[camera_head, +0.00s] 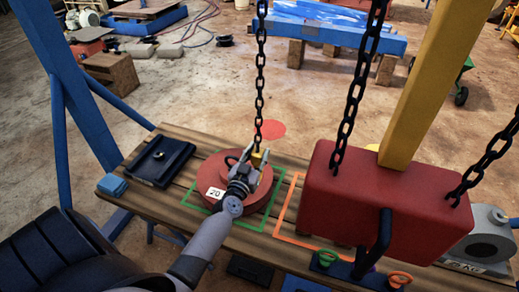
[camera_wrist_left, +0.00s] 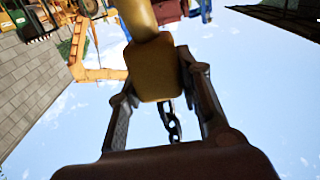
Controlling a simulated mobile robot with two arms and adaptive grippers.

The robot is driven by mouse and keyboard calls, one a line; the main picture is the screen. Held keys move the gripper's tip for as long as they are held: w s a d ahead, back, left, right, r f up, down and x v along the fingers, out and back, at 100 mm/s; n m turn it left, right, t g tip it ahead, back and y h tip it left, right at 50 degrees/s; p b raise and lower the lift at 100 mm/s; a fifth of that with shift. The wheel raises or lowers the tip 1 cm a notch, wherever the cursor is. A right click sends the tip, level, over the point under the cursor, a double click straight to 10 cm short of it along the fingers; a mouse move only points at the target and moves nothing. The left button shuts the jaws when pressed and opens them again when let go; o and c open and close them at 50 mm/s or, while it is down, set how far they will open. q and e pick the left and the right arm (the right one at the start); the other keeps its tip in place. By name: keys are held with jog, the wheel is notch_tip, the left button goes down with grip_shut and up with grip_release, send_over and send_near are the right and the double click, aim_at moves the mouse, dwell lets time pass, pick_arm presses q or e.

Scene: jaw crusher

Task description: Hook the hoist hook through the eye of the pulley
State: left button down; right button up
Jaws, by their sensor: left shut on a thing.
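My left gripper (camera_head: 254,165) is shut on the yellow block of the hoist hook (camera_head: 260,158), which hangs from a dark chain (camera_head: 260,70). In the left wrist view the yellow block (camera_wrist_left: 153,75) sits between the two fingers, with chain links showing beyond it. A stepped round red body (camera_head: 213,172) marked "20", apparently the pulley, lies on the wooden bench below and behind the gripper. A dark curved part at its top is partly covered by the gripper, so I cannot tell whether the hook passes through an eye. My right gripper is not in view.
A big red block (camera_head: 385,205) hangs on chains at the right, by a yellow post (camera_head: 425,90). Green and orange outlines mark the bench (camera_head: 160,205). A dark blue plate (camera_head: 160,162) lies left. A grey round part (camera_head: 483,238) is at the far right.

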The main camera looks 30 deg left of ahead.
pick_arm(q)
jog(key=r+p+v, duration=0.1)
jog(key=p+v, duration=0.1)
jog(key=v, duration=0.5)
jog(key=shift+r, duration=0.3)
dwell(0.3)
jog(key=s+a+b, duration=0.2)
jog(key=s+a, duration=0.1)
jog(key=a, duration=0.7)
jog(key=shift+a, duration=0.25)
dwell(1.4)
dwell(0.3)
jog(key=shift+f+b+x, duration=0.1)
jog(key=shift+b+x, duration=0.1)
jog(key=shift+x, duration=0.85)
jog(key=shift+f+b+x, duration=0.15)
jog(key=shift+b+x, duration=0.05)
jog(key=shift+x, duration=0.9)
jog(key=shift+x, duration=1.7)
jog(key=shift+r, duration=0.25)
